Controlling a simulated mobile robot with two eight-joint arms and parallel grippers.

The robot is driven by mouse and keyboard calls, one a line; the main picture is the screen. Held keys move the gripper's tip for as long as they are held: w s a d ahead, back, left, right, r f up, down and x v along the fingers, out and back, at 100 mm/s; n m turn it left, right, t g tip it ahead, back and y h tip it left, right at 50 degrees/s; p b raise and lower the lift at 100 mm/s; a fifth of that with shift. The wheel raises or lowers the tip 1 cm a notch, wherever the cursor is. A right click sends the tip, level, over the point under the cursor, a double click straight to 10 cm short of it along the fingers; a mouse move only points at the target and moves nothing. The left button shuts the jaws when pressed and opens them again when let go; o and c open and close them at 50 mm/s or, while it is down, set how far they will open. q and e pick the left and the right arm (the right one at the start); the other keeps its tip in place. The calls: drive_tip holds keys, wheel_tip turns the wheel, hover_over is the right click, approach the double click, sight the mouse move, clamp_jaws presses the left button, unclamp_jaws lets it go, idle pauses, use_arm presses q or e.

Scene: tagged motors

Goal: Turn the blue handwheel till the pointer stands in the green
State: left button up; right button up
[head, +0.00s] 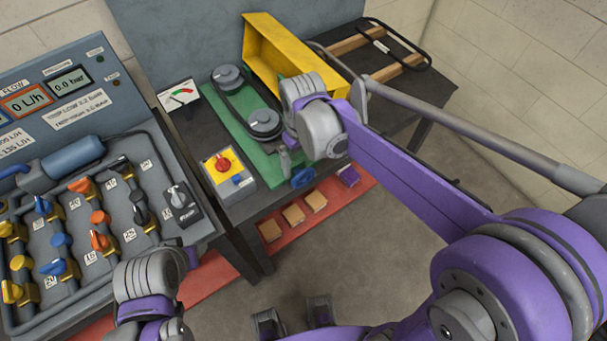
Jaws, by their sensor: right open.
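The small blue handwheel (302,178) is at the front edge of the dark bench, just right of the green belt-drive plate. The white gauge (180,95) stands at the bench's back left, with a green and a red band on its face. Its pointer is too small to read surely. My right gripper (287,160) is open beside the handwheel, up and left of it; I cannot tell whether they touch. My right wrist hides part of the green plate. My left wrist is at the bottom left, over the valve panel's front edge; its fingers do not show clearly.
A yellow guard (290,55) stands tilted behind the pulleys (263,122). A yellow box with a red knob (223,164) is at the bench's left. The valve panel (90,215) fills the left. Small blocks (293,213) lie on a red strip below. Floor in front is clear.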

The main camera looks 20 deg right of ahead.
sight(305, 177)
wheel_tip(305, 177, down, 8)
drive_tip(key=shift+d+r+b, duration=0.1)
drive_tip(key=shift+b, duration=0.2)
drive_tip(key=shift+c, duration=0.3)
drive_tip(key=c, duration=0.9)
drive_tip(key=g+y+b, duration=0.1)
drive_tip(key=y, duration=0.1)
drive_tip(key=shift+d+y, duration=0.15)
drive_tip(key=shift+y, duration=0.15)
drive_tip(key=shift+g+y+b, duration=0.5)
drive_tip(key=shift+y+b, duration=0.55)
drive_tip(key=shift+y, duration=0.65)
drive_tip(key=shift+b, duration=0.3)
